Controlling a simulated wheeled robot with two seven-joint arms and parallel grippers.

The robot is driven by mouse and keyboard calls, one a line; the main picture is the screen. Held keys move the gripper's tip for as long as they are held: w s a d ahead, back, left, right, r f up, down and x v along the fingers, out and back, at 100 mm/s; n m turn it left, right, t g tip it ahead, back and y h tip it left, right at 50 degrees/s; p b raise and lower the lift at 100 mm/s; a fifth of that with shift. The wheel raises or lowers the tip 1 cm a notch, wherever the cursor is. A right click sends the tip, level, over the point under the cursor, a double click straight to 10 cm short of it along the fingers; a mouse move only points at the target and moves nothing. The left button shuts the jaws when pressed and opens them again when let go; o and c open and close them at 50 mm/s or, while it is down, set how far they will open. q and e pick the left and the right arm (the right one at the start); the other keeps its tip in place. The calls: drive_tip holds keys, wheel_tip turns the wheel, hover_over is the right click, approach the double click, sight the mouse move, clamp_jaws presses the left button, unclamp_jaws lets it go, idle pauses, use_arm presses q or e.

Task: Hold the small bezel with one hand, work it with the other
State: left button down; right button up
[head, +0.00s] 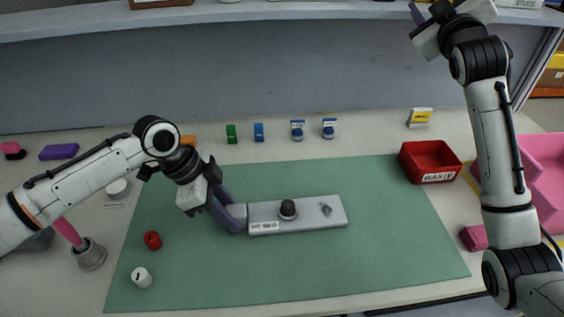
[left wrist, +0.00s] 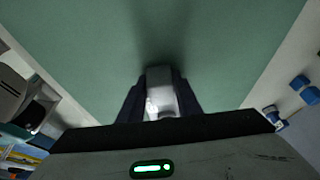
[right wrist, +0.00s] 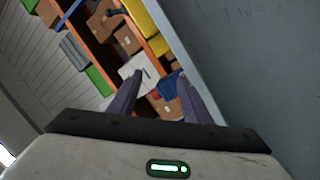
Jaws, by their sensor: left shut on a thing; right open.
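The small bezel (head: 328,222) is a flat grey plate with a white label at its front edge, on or just above the green mat (head: 300,270). A black knob (head: 288,208) stands near its middle and a small grey switch-like part (head: 326,210) sits to the right. My left gripper (head: 238,216) is shut on the bezel's left end. In the left wrist view its fingers (left wrist: 160,100) close on a grey block-like end. My right gripper (head: 428,12) is raised at the top right by the shelf, far from the bezel. Its fingers (right wrist: 160,90) are apart and empty in the right wrist view.
A red bin (head: 430,162) stands at the back right. A red cap (head: 152,240) and a white cap (head: 141,277) lie at the mat's left. Several small coloured parts (head: 258,132) line the back. A shelf (head: 280,18) spans above. The mat's front right is clear.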

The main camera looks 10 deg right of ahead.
drive_tip(key=a+n+g+y, duration=0.3)
drive_tip(key=a+n+y, duration=0.1)
drive_tip(key=a, duration=1.2)
drive_tip(key=s+a+f+n+g+y, duration=0.1)
drive_tip(key=s+a+f+n+g, duration=0.15)
drive_tip(key=a, duration=0.45)
drive_tip(key=s+a+f+n+g+y, duration=0.1)
drive_tip(key=a+f+n+g+y, duration=0.15)
drive_tip(key=a, duration=0.35)
drive_tip(key=n+g+h, duration=0.5)
drive_tip(key=n+g, duration=0.5)
drive_tip(key=n, duration=0.1)
hover_over(288, 204)
drive_tip(key=s+a, duration=0.1)
drive_tip(key=a, duration=0.1)
wheel_tip(288, 204, down, 18)
drive_tip(key=r, duration=0.1)
drive_tip(key=f, duration=0.4)
drive_tip(key=d+f, duration=0.1)
drive_tip(key=f, duration=0.7)
drive_tip(key=shift+w+d+f, duration=0.2)
drive_tip(key=shift+w+d, duration=0.15)
drive_tip(key=shift+d, duration=0.05)
